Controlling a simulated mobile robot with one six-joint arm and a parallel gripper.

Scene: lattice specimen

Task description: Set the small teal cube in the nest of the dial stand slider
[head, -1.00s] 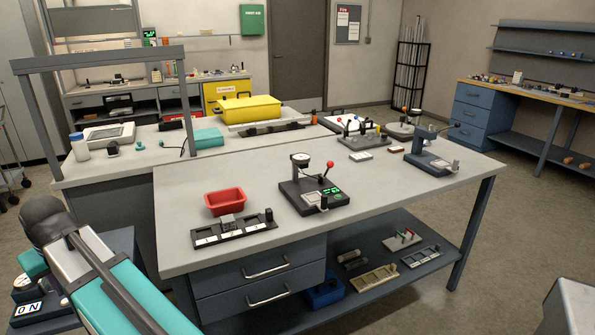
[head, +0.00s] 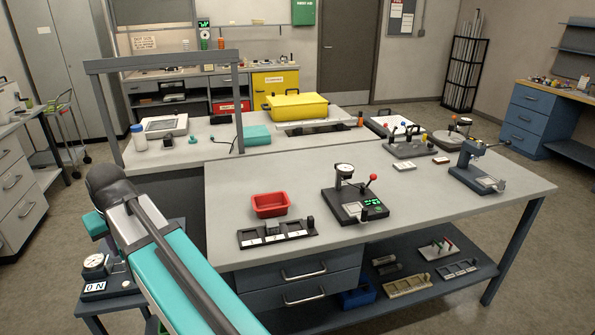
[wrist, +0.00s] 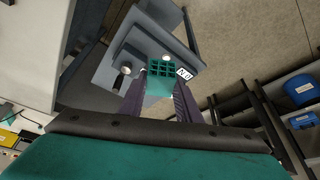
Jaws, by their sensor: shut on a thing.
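The small teal cube (wrist: 160,75) is an open lattice block. It sits between the two fingertips of my gripper (wrist: 158,88) in the wrist view, and the gripper is shut on it. Behind it in that view is a grey side stand (wrist: 135,62) with a label. My gripper and the cube cannot be made out in the head view. A dial stand (head: 354,203) with a round dial, a red-knobbed lever and a green display stands on the main table. A pale piece at its front left may be the slider; its nest is too small to tell.
A small dial device (head: 94,265) with a "0 N" label stands on a low side stand at the left. A red bin (head: 270,204) and a dark numbered rack (head: 277,233) lie left of the dial stand.

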